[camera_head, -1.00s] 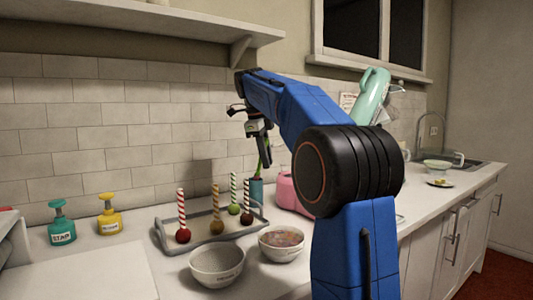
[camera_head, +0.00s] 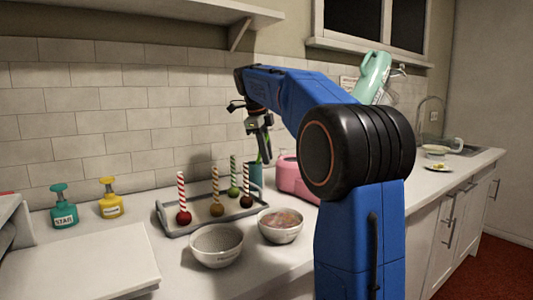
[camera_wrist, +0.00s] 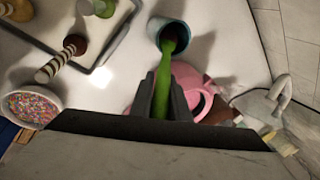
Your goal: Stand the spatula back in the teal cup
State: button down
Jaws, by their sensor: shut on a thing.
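The green spatula (camera_wrist: 162,92) is held between the two fingers of my gripper (camera_wrist: 160,104), which are shut on its handle. Its far end reaches over the mouth of the teal cup (camera_wrist: 170,29) in the wrist view and seems to be inside the rim; how deep I cannot tell. In the head view my gripper (camera_head: 263,150) is just above the teal cup (camera_head: 256,178), with little of the spatula showing. The cup stands upright on the counter, partly hidden by a striped stick.
A pink object (camera_head: 292,182) stands close right of the cup. A grey tray (camera_head: 176,230) with several striped sticks is at its left. Two bowls, one empty (camera_head: 216,258) and one of sprinkles (camera_head: 281,237), stand in front. A teal (camera_head: 63,214) and a yellow dispenser (camera_head: 110,206) stand left.

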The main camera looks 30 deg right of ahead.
jog(key=shift+w+f, duration=0.3)
jog(key=shift+f, duration=0.3)
jog(key=c, duration=1.6)
grip_release()
jog(key=shift+r, duration=0.2)
jog(key=shift+s, duration=0.1)
jog(key=shift+r, duration=0.1)
jog(key=v, duration=1.7)
jog(key=shift+r, duration=0.1)
